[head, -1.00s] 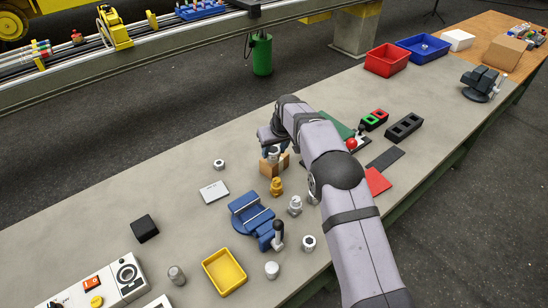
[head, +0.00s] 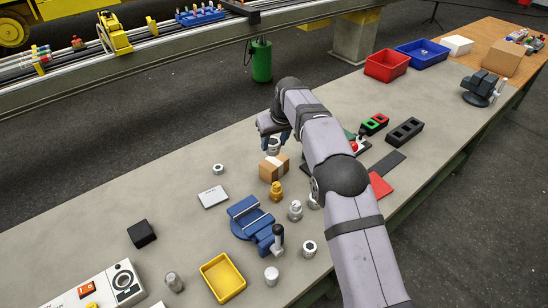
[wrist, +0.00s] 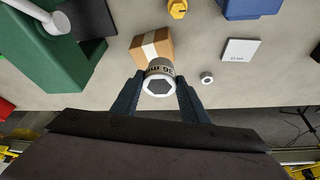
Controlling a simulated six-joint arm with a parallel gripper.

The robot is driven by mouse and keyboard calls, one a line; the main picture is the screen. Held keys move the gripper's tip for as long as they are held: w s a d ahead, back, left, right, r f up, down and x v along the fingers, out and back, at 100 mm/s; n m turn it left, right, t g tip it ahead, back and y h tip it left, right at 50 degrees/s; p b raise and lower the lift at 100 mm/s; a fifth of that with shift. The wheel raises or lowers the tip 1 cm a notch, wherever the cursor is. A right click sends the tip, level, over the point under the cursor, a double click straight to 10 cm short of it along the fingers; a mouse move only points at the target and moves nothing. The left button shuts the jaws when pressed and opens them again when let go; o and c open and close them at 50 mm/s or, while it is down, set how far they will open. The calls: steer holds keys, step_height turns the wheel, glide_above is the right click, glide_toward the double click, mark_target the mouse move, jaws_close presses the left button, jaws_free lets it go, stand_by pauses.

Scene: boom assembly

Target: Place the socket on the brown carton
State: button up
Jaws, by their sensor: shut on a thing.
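A silver socket with a hex opening and a "36 mm" label (wrist: 159,80) is held between my gripper's fingers (wrist: 160,98). In the head view the socket (head: 274,150) shows below my gripper (head: 275,138), just behind the brown carton's top in the picture. The brown carton (head: 273,169) sits on the bench with a pale tape strip. In the wrist view the carton (wrist: 151,46) is partly covered by the socket. I see no clear contact between them; the exact height of the socket over the bench cannot be told.
A brass fitting (head: 277,191), a silver fitting (head: 295,210) and a blue vise (head: 250,219) stand in front of the carton. A small nut (head: 218,169) and a white label card (head: 213,197) lie to its left. A green object (wrist: 60,50) shows in the wrist view.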

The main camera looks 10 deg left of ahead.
steer(key=shift+f+p, duration=1.2)
steer(key=shift+f, duration=2.75)
steer(key=shift+f, duration=0.15)
steer(key=o, duration=1.3)
steer(key=shift+r, duration=0.2)
steer(key=b, duration=0.4)
glide_toward(275, 156)
steer(key=shift+w+f, duration=0.35)
steer(key=shift+f, duration=0.25)
